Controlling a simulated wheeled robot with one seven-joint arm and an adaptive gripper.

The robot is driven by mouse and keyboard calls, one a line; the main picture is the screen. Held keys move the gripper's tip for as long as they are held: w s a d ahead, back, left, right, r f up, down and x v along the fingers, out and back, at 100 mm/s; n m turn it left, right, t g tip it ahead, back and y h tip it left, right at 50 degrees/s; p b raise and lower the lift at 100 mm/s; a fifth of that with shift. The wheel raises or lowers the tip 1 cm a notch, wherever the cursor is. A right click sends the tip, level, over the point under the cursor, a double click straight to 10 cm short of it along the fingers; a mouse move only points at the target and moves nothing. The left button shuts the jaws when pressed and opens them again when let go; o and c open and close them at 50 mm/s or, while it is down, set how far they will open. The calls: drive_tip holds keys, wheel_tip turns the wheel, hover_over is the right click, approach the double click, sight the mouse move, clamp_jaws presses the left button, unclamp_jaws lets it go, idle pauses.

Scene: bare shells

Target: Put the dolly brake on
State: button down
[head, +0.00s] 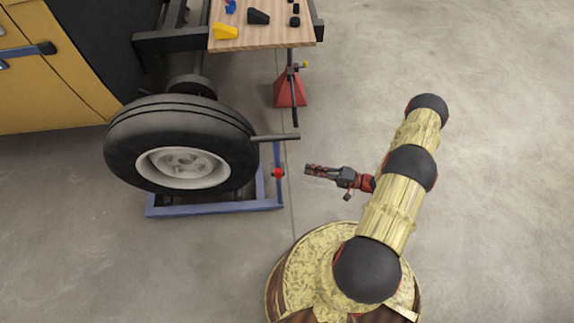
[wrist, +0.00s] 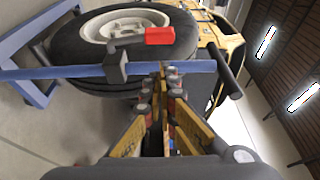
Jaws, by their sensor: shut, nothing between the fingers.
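The wheel dolly (head: 228,207) is a blue frame on the floor around the foot of a tyre (head: 125,150). A small red brake part (head: 278,173) sits on its right-hand bar. In the wrist view the red part (wrist: 160,35) shows beyond the blue bar (wrist: 70,72), close to a dark block (wrist: 116,68) on that bar. My gripper (head: 308,169) is shut and empty, pointing left just right of the red part, with a small gap in the head view. In the wrist view its fingertips (wrist: 166,70) overlap the bar; I cannot tell whether they touch it.
A grey bar (head: 275,138) sticks out right of the tyre, above the red part. A red jack stand (head: 290,90) stands behind, beside a wooden bench (head: 275,35) with wedges. A yellow vehicle (head: 50,85) is at left. The floor at right is clear.

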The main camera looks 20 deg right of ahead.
sight(278, 174)
drive_tip(key=b+x, duration=0.2)
drive_tip(key=x, duration=0.8)
drive_tip(key=shift+s, duration=0.15)
idle(0.4)
